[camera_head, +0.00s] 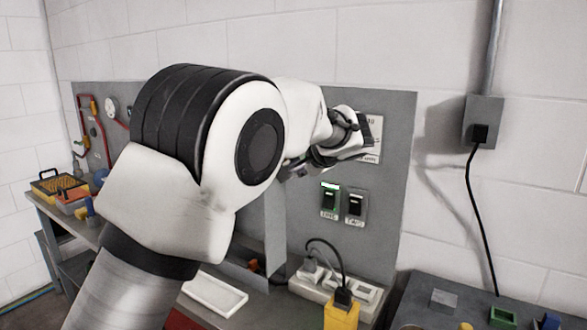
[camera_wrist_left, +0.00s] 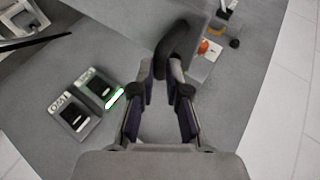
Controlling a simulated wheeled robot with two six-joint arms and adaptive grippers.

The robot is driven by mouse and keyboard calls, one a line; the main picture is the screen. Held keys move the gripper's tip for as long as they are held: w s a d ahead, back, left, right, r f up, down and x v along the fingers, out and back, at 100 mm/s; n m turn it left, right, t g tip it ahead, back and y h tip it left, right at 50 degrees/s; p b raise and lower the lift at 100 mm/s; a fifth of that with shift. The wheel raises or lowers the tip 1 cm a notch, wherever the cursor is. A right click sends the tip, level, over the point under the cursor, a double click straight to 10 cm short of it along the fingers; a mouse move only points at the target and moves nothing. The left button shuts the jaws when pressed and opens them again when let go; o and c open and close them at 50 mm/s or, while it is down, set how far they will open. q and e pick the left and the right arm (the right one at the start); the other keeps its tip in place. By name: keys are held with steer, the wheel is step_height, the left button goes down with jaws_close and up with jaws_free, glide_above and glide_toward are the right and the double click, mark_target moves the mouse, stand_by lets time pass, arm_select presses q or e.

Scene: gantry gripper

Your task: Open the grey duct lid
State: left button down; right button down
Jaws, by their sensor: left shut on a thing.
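My left gripper (camera_head: 350,142) is in front of the grey wall panel, beside a pale label plate (camera_head: 372,150). In the left wrist view its fingers (camera_wrist_left: 168,75) close around a dark curved handle (camera_wrist_left: 176,45). The handle sits by the edge of a grey flat piece (camera_wrist_left: 130,28) that looks like the duct lid. In the head view my arm covers most of this area; a grey upright face (camera_head: 273,232) shows below it. How far the lid stands open cannot be told. My right gripper is not in view.
Two switches (camera_head: 343,202), one lit green, sit below the gripper. A power strip (camera_head: 335,287) with plugged cables and a white tray (camera_head: 214,294) lie on the bench. An orange-black box (camera_head: 60,186) stands at far left. A conduit box (camera_head: 483,121) hangs right.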

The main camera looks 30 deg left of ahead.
arm_select(q)
steer(key=shift+s+d+f, duration=0.15)
steer(key=shift+d+f, duration=0.1)
steer(key=shift+f, duration=0.4)
steer(key=c, duration=1.2)
jaws_free()
steer(key=shift+a, duration=0.2)
steer(key=v, duration=1.1)
steer(key=shift+r, duration=0.35)
steer(key=shift+a, duration=0.1)
steer(key=shift+s, duration=0.1)
